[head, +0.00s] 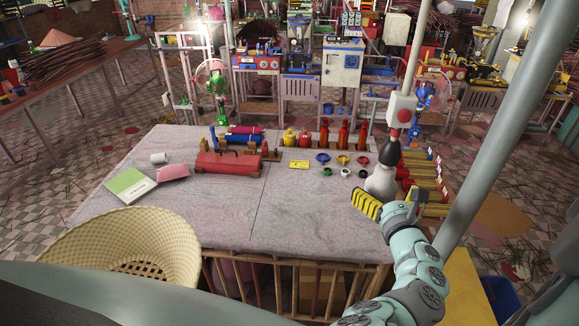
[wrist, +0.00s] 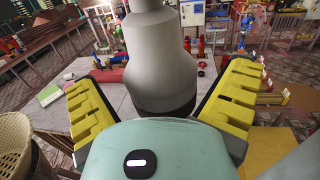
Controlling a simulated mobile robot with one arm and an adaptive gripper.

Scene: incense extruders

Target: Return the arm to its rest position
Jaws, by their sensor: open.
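My gripper (head: 388,202) is at the right front of the grey worktable (head: 225,215) in the head view, with one yellow finger showing clearly. In the wrist view its two yellow fingers stand wide apart (wrist: 163,88), and it is open. A pale grey bottle-shaped body (head: 381,181) with a dark top stands just beyond the gripper in the head view. It also shows between the fingers in the wrist view (wrist: 160,60), with gaps to both. I cannot tell its exact distance from the palm.
A woven basket (head: 125,240) is at the front left. A pale pole (head: 480,150) rises at the right. The table's front middle is clear.

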